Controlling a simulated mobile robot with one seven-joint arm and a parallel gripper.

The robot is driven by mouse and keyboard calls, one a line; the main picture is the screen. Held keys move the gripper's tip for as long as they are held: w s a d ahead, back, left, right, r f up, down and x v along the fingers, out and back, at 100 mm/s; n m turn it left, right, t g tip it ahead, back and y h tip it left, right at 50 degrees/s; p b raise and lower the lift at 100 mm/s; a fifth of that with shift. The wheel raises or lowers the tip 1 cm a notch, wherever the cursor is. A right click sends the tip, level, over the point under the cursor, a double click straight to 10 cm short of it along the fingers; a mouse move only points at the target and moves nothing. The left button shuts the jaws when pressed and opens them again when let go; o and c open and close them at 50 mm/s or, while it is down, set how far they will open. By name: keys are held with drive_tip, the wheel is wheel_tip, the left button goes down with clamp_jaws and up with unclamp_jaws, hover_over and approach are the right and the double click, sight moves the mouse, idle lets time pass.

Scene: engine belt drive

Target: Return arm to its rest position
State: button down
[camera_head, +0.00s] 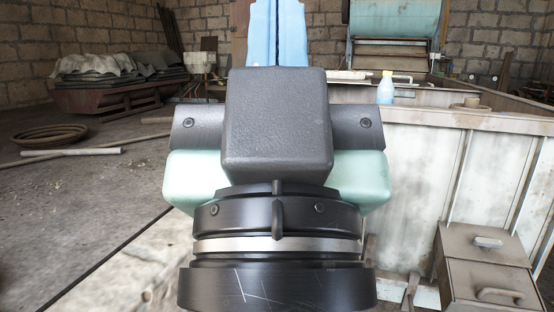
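My gripper (278,20) points away and up in the head view. Its two blue fingers stand side by side with only a thin dark slit between them, so it looks shut. Nothing shows between the fingers. Their tips run out of the top of the picture. My dark grey gripper body and black wrist ring fill the middle of the view and hide what lies behind them. No engine or belt part can be made out.
A grey metal bin or bench (440,180) stands close on the right, with a blue bottle (387,88) by its edge. Metal drawers (487,270) are at lower right. A rusty skip (115,97), a hose coil (50,136) and open floor are on the left.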

wheel_tip(320, 180, up, 26)
drive_tip(key=p, duration=2.4)
drive_tip(key=shift+r, duration=0.25)
